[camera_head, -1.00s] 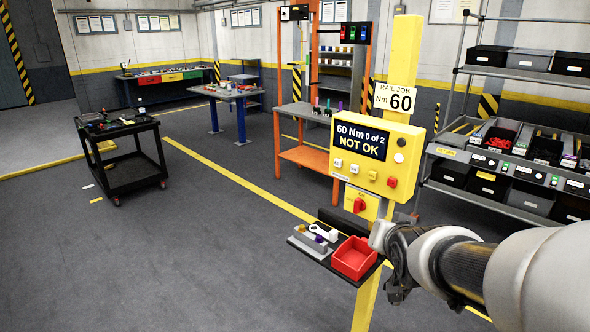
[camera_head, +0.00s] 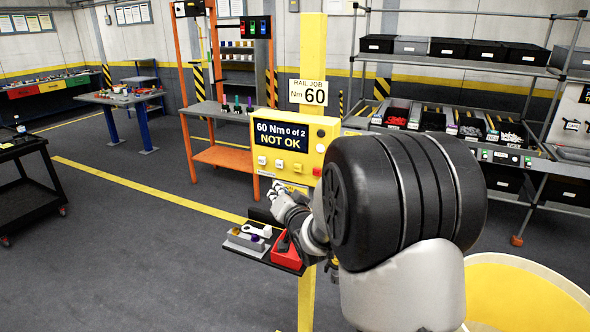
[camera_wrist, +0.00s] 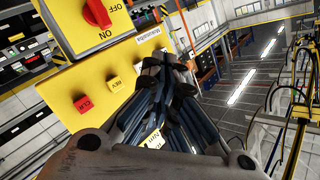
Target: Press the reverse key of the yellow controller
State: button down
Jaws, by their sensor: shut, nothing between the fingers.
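The yellow controller (camera_head: 322,134) stands on a yellow post, its screen (camera_head: 280,136) reading "60 Nm 0 of 2 NOT OK". A row of keys lies under the screen. The yellow reverse key (camera_wrist: 113,84), marked REV, sits beside the red CLR key (camera_wrist: 83,104) in the wrist view; it also shows in the head view (camera_head: 297,167). My gripper (camera_head: 276,190) is shut and empty, just below the key row in the head view. In the wrist view my gripper (camera_wrist: 168,64) overlaps the panel edge beside the REV key. I cannot tell whether it touches the panel.
A red ON/OFF switch (camera_wrist: 97,13) is on the yellow panel near the keys. A red bin (camera_head: 287,250) and a grey holder (camera_head: 247,240) sit on a small shelf below. A rack with bins (camera_head: 445,118) stands behind. Open floor lies to the left.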

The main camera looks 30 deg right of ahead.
jog(key=w+d+p, duration=0.3)
jog(key=w+d, duration=0.2)
jog(key=d, duration=0.2)
jog(key=shift+w, duration=0.2)
dwell(1.4)
jog(key=shift+w+d, duration=0.25)
jog(key=shift+d, duration=0.05)
jog(key=shift+w+d, duration=0.3)
jog(key=shift+d, duration=0.05)
dwell(0.8)
jog(key=shift+s+a, duration=0.1)
jog(key=shift+a, duration=0.05)
jog(key=shift+s+a+b, duration=0.3)
jog(key=shift+s+a, duration=0.2)
jog(key=shift+a, duration=0.05)
dwell(0.3)
jog(key=s+a+b, duration=0.1)
jog(key=a, duration=0.1)
jog(key=s+a+b, duration=0.1)
jog(key=s+a, duration=0.1)
dwell(0.4)
